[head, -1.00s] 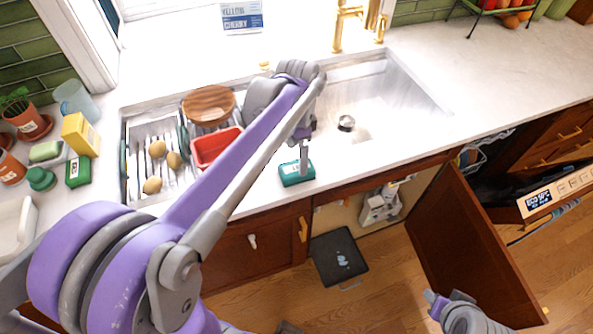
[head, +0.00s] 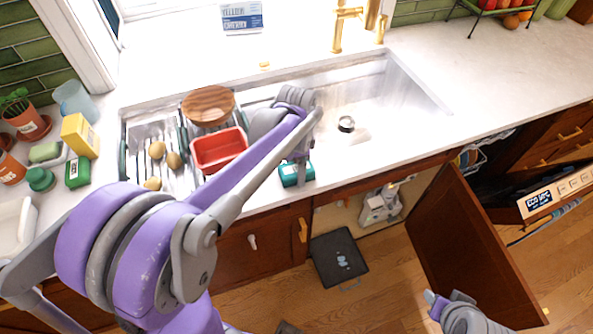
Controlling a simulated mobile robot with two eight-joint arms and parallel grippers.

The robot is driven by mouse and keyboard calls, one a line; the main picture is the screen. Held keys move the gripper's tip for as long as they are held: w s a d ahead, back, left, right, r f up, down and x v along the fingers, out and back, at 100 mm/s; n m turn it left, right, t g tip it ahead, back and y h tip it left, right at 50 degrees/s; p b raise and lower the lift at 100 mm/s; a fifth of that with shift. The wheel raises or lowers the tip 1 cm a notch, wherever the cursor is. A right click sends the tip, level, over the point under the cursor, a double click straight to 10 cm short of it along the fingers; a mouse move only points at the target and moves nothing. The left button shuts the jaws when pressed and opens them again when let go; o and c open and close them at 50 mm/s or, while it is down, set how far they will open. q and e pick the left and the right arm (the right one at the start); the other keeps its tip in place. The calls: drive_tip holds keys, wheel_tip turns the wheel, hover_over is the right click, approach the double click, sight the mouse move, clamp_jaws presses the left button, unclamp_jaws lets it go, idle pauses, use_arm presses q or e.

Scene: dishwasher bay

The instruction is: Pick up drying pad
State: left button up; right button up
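A small teal block with a pale label (head: 290,176) lies on the counter strip at the sink's front edge. It may be the drying pad, but I cannot read the label. My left gripper (head: 301,168) reaches down onto this block from above, and its fingertips are too small and hidden to show whether they are shut on it. My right gripper (head: 432,298) is low at the lower right, in front of the open cabinet door, away from the counter. Its fingers are partly cut from view.
A red basin (head: 219,150), a wooden bowl (head: 208,105) and a rack with several potatoes (head: 173,160) sit left in the sink. The cabinet door (head: 470,245) stands open.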

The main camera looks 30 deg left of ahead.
sight(296, 168)
use_arm(q)
drive_tip(key=c, duration=0.7)
drive_tip(key=shift+o, duration=0.2)
drive_tip(key=shift+r, duration=0.1)
wheel_tip(296, 168, up, 10)
drive_tip(key=shift+f+p, duration=0.1)
drive_tip(key=shift+p, duration=0.2)
drive_tip(key=o, duration=0.8)
drive_tip(key=c, duration=0.6)
drive_tip(key=shift+f, duration=0.1)
drive_tip(key=shift+c, duration=0.2)
